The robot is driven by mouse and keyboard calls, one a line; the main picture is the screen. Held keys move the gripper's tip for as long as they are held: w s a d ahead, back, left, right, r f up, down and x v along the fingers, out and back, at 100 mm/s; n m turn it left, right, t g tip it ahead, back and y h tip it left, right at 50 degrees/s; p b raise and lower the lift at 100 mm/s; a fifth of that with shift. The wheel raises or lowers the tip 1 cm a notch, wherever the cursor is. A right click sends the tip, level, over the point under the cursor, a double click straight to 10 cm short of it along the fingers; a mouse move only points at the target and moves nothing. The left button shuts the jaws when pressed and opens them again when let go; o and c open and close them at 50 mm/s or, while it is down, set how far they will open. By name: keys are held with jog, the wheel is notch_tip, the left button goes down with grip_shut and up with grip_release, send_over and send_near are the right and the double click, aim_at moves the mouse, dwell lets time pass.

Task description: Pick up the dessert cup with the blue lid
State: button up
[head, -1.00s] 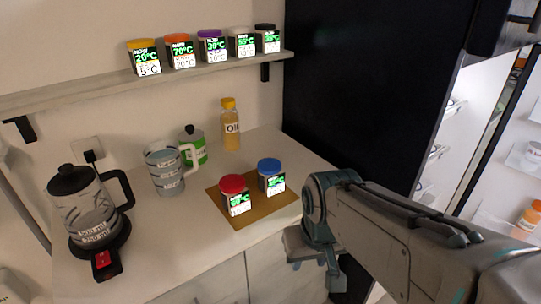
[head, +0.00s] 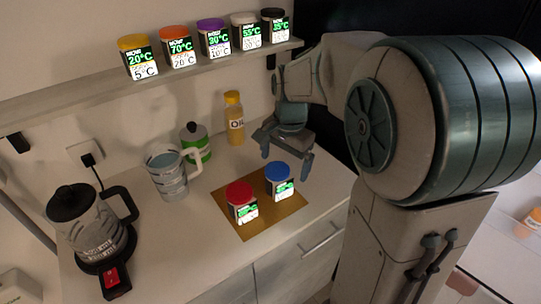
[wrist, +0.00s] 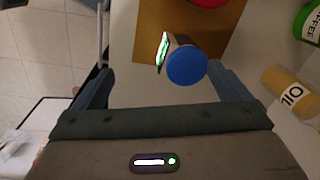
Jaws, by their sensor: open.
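The dessert cup with the blue lid (head: 280,181) stands upright on a brown mat (head: 262,228) on the counter. A red-lidded cup (head: 242,201) stands on the same mat, to its left. My gripper (head: 286,160) is open and empty, above and behind the blue-lidded cup, its fingers pointing down. In the wrist view the blue lid (wrist: 187,66) shows beyond and between my open fingers (wrist: 160,85), apart from both. The red lid (wrist: 208,2) is cut off at the top edge there.
An oil bottle (head: 234,118), a green-labelled jar (head: 195,143), a glass mug (head: 167,172) and a kettle (head: 88,222) stand on the counter. A shelf (head: 70,92) above holds several lidded cups. The counter edge is in front of the mat.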

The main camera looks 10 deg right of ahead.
aim_at(278, 169)
jog(key=w+m, duration=0.1)
jog(key=w+m+p, duration=0.1)
jog(key=w, duration=0.1)
jog(key=w+r+m+p, duration=0.1)
jog(key=w, duration=0.1)
jog(key=shift+w+a, duration=0.1)
jog(key=shift+w, duration=0.15)
jog(key=shift+w+f+m+g+p, duration=0.2)
jog(key=shift+w+m+g+p, duration=0.1)
jog(key=shift+w+m, duration=0.35)
notch_tip(278, 169, down, 8)
jog(key=shift+f+p, duration=0.25)
jog(key=shift+p, duration=0.05)
jog(key=f, duration=0.2)
jog(key=f+p, duration=0.1)
jog(key=f, duration=0.1)
jog(key=shift+s, duration=0.35)
jog(key=shift+f, duration=0.65)
jog(key=c, duration=1.2)
jog(key=shift+r, duration=0.15)
